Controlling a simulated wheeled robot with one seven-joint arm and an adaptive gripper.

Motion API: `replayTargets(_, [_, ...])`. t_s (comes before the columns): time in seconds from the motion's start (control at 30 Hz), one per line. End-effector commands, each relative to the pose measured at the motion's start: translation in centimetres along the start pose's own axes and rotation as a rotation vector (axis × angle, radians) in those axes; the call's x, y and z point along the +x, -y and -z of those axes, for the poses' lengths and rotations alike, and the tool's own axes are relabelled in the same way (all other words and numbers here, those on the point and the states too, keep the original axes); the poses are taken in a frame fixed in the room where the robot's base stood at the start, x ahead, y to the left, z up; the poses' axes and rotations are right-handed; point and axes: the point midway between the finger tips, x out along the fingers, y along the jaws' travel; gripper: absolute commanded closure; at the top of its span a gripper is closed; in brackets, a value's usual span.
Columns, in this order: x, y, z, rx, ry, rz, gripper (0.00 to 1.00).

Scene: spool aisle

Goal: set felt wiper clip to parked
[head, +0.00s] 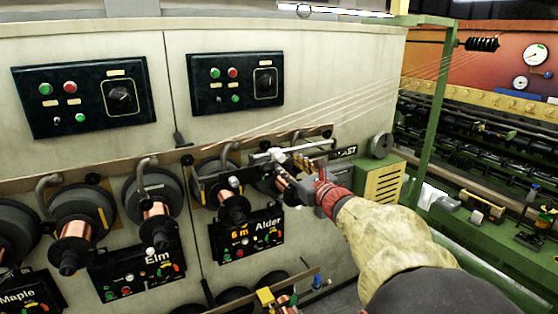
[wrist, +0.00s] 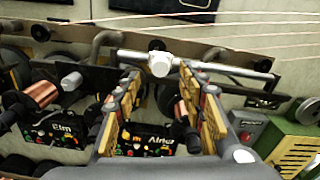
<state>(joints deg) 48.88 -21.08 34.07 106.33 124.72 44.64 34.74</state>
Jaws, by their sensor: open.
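A white block on a silver crossbar (wrist: 225,60), possibly the felt wiper clip (wrist: 160,64), sits just beyond my open gripper (wrist: 160,88) in the wrist view. The block lies between the lines of the two fingertips, with a gap to each side in the picture; contact cannot be told. In the head view, the white block (head: 277,154) shows at the Alder station, left of my gripper (head: 292,165). My gripper is empty. Part of the Alder spool is hidden behind my gripper. No parked mark for the clip is readable.
The Alder panel (head: 246,236) and Elm panel (head: 138,268) hang below copper spools. Thin copper wires (wrist: 250,18) run above the crossbar. Bent grey handles and dark arms crowd the left. A yellow-green box (head: 381,184) stands at right.

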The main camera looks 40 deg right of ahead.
Motion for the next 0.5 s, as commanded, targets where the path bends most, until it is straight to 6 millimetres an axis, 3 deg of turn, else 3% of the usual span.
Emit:
replayTargets(0.2, [3.5,-0.1,0.1,0.000,-0.001,-0.003,0.60])
replayTargets(0.5, [5.8,-0.1,0.0,-0.003,0.000,-0.001,0.60])
